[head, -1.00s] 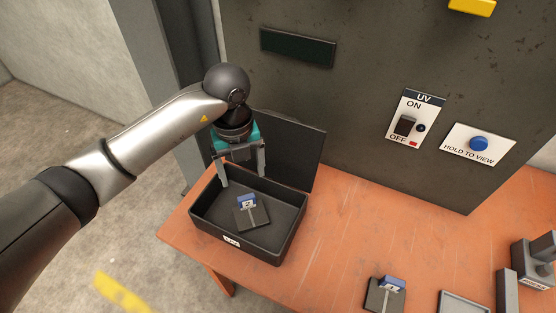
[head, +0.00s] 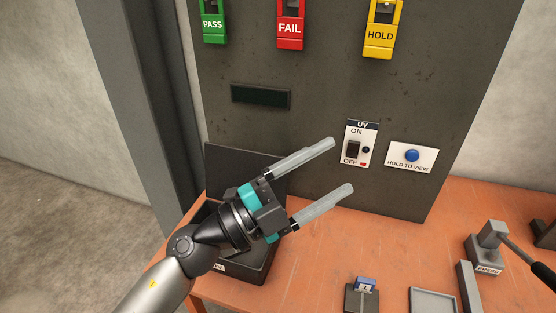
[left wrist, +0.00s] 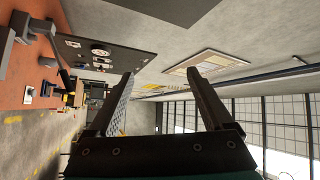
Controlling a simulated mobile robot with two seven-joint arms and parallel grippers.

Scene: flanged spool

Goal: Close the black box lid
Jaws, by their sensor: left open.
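The black box (head: 262,262) stands at the left end of the orange table in the head view. Its black lid (head: 228,162) stands upright at the back, against the dark panel. My left gripper (head: 342,166) is open and empty, raised above the box, with its fingers pointing right and away toward the panel. The gripper and wrist hide much of the box's inside and part of the lid. In the left wrist view the two fingers (left wrist: 163,85) are wide apart with nothing between them. My right gripper is not in view.
The dark panel carries a UV switch (head: 355,147), a blue button (head: 412,155) and green, red and yellow holders (head: 290,28). On the table are a small stand with a blue tag (head: 362,295), a grey tray (head: 432,302) and a press (head: 487,250). The table's middle is clear.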

